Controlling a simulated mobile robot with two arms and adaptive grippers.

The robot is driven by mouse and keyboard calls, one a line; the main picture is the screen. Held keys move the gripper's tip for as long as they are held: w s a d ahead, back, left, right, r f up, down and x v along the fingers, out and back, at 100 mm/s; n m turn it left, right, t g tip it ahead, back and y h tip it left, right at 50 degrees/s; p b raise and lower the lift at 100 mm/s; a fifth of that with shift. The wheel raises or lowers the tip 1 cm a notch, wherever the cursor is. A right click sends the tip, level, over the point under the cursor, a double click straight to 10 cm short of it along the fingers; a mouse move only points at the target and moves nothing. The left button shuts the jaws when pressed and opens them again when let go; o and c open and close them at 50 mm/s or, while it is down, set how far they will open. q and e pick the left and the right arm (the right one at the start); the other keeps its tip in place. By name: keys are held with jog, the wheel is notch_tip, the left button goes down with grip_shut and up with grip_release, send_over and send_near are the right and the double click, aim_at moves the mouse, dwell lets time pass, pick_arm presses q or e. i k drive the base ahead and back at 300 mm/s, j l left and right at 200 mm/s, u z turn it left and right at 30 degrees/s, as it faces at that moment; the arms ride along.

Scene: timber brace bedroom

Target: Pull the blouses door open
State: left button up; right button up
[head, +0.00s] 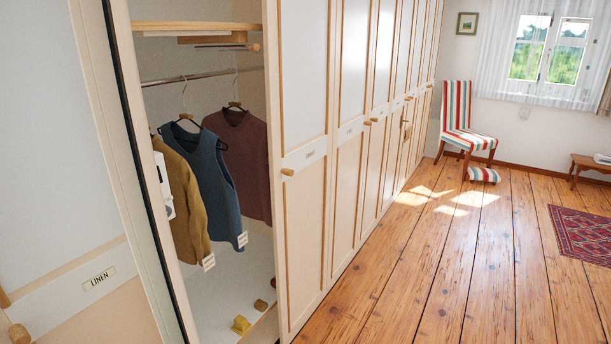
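A long cream wardrobe with wood trim runs along the left. Its closed doors carry small label plates. The one label I can read says LINEN (99,280), on the left panel (60,150), which has a round knob (19,334). The labels farther right are too small to read, so I cannot tell which door is the blouses door. The nearest closed door (305,90) right of an open compartment has a wooden knob (287,172) and a label plate (309,154). Neither gripper is clearly in view.
The open compartment shows a mustard garment (185,205), a blue vest (212,170) and a maroon sweater (242,160). A white object (163,187) is partly hidden there.

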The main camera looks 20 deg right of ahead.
aim_at(299, 36)
jog(key=l+u, duration=0.3)
jog(key=l, duration=1.35)
jog(key=i+l+u, duration=0.15)
jog(key=i+l, duration=0.2)
jog(key=i+l+u, duration=0.15)
jog(key=i+l, duration=0.2)
jog(key=l, duration=0.25)
